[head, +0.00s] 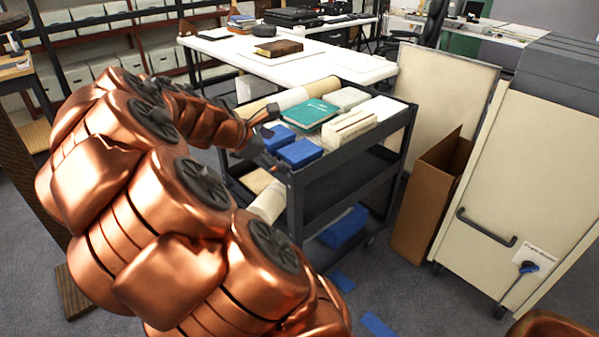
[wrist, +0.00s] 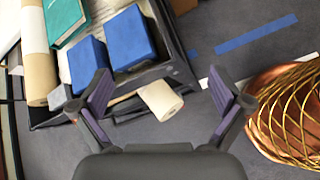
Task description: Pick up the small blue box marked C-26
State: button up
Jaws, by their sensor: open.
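Two small blue boxes lie side by side at the near edge of the dark cart's top shelf. In the head view one blue box (head: 279,137) is on the left, partly behind my gripper, and the other blue box (head: 300,152) is on the right. The wrist view shows both, a left blue box (wrist: 87,64) and a right blue box (wrist: 128,38). I cannot read a C-26 mark on either. My gripper (wrist: 158,73) is open and empty. In the wrist view its left finger overlaps the left box's edge; I cannot tell whether it touches.
The cart (head: 335,158) also holds a teal book (head: 316,115), cream boxes (head: 349,128) and rolled paper. A larger blue box (head: 343,227) sits on its lower shelf. A cardboard box (head: 432,195) and a cream cabinet (head: 520,170) stand right. A white table (head: 240,55) is behind.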

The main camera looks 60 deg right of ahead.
aim_at(299, 150)
jog(key=w+d+f+n+b, duration=0.1)
jog(key=d, duration=0.1)
jog(key=w+d+f+n+h+b, duration=0.1)
jog(key=d+f+n, duration=0.1)
jog(key=d, duration=0.1)
jog(key=w+d+f+n+h+b, duration=0.1)
jog(key=w+d+f+n, duration=0.1)
jog(key=d, duration=0.1)
jog(key=shift+b+x, duration=0.45)
jog(key=shift+x, duration=3.35)
jog(key=shift+c, duration=0.3)
jog(key=c, duration=1)
